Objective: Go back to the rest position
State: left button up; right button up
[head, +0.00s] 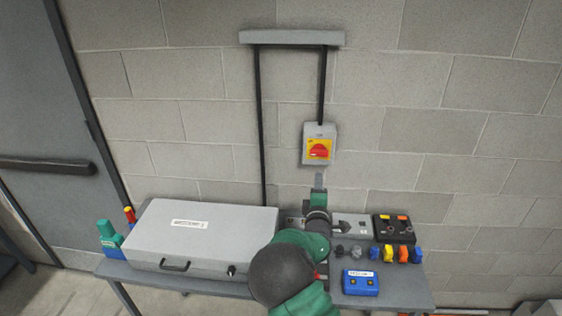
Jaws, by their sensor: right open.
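My right arm comes in from the bottom middle, green and dark grey, and reaches up over the bench. My right gripper (319,182) is in front of the wall, just below a grey switch box (319,130) with a yellow plate and a red rotary handle (319,151). It is open, with nothing seen between its fingers; the fingers overlap in this view. A gap shows in the picture between the fingertips and the box. My left gripper is not in view.
A bench (400,291) stands along the block wall. On it are a large grey case (205,236), a blue box (360,282), a black unit (394,229) and several coloured small items. My arm hides part of the bench. A grey door (45,120) is at the left.

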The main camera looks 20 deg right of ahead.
jog(key=s+a+f+m+g+y+b, duration=0.5)
jog(key=s+a+f+m+g, duration=0.25)
jog(key=s+a+f, duration=0.6)
pick_arm(q)
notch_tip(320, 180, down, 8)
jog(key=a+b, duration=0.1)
jog(key=b, duration=0.1)
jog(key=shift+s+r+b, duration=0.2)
jog(key=shift+b, duration=0.1)
pick_arm(e)
jog(key=s+a+f+m+g+y, duration=0.2)
jog(key=s+a, duration=0.3)
jog(key=s, duration=0.5)
jog(key=s+a+f+m+g+y, duration=0.2)
jog(key=s+a, duration=0.4)
jog(key=s, duration=0.4)
jog(key=shift+s+a+f+g, duration=0.15)
jog(key=shift+s+f+g, duration=0.05)
jog(key=shift+f+g, duration=0.45)
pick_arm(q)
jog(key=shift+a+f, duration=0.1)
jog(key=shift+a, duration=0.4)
pick_arm(e)
jog(key=shift+a, duration=0.4)
